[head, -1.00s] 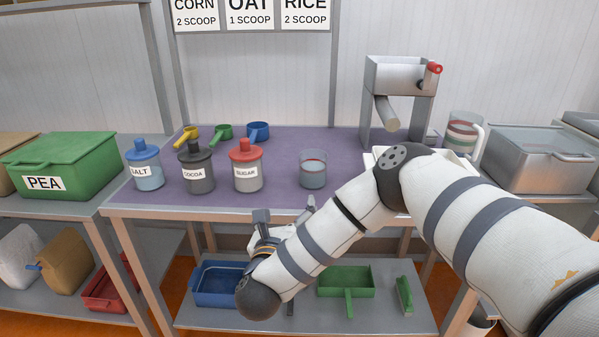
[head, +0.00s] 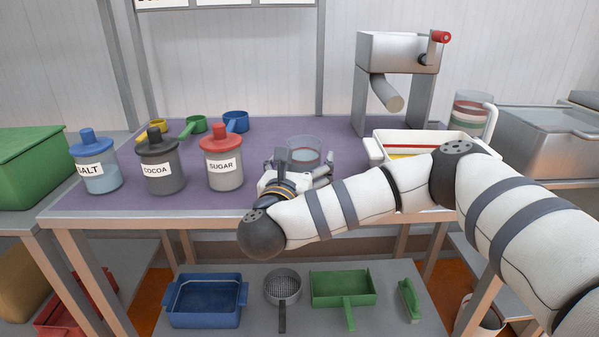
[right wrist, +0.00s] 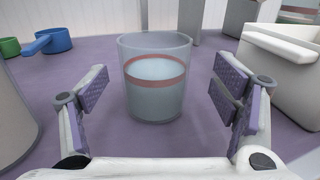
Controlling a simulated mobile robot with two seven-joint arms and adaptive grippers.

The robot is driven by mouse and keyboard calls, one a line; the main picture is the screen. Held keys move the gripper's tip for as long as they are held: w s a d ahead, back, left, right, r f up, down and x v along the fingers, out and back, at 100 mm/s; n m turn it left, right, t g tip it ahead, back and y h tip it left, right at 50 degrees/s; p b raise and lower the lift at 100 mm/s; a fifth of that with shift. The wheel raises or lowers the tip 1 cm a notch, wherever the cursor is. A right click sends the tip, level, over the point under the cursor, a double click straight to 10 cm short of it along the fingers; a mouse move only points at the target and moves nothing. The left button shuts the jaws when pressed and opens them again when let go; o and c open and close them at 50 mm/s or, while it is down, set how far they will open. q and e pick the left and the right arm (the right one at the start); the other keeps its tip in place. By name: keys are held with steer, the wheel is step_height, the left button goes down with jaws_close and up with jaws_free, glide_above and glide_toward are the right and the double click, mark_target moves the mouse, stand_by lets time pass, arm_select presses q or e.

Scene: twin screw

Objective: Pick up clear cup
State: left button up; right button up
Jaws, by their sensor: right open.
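The clear cup (head: 304,150) stands upright on the purple mat, partly hidden by my right gripper in the head view. In the right wrist view the clear cup (right wrist: 157,92) has a reddish band around it and stands just ahead, between the lines of the two fingers. My right gripper (head: 300,172) is open and low over the mat, in front of the cup. In the right wrist view its fingers (right wrist: 162,98) are spread to either side with a gap to the cup. My left gripper is not in view.
The sugar jar (head: 223,165) stands left of the cup, with the cocoa jar (head: 161,170) and salt jar (head: 97,172) beyond. A white tray (head: 425,141) is close on the right, below a metal dispenser (head: 398,48). Scoops (head: 236,121) lie behind the jars.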

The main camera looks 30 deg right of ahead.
mark_target(307, 142)
steer(key=x, duration=0.2)
steer(key=r+x, duration=0.1)
steer(key=x, duration=0.1)
steer(key=shift+w, duration=0.35)
steer(key=c, duration=1.4)
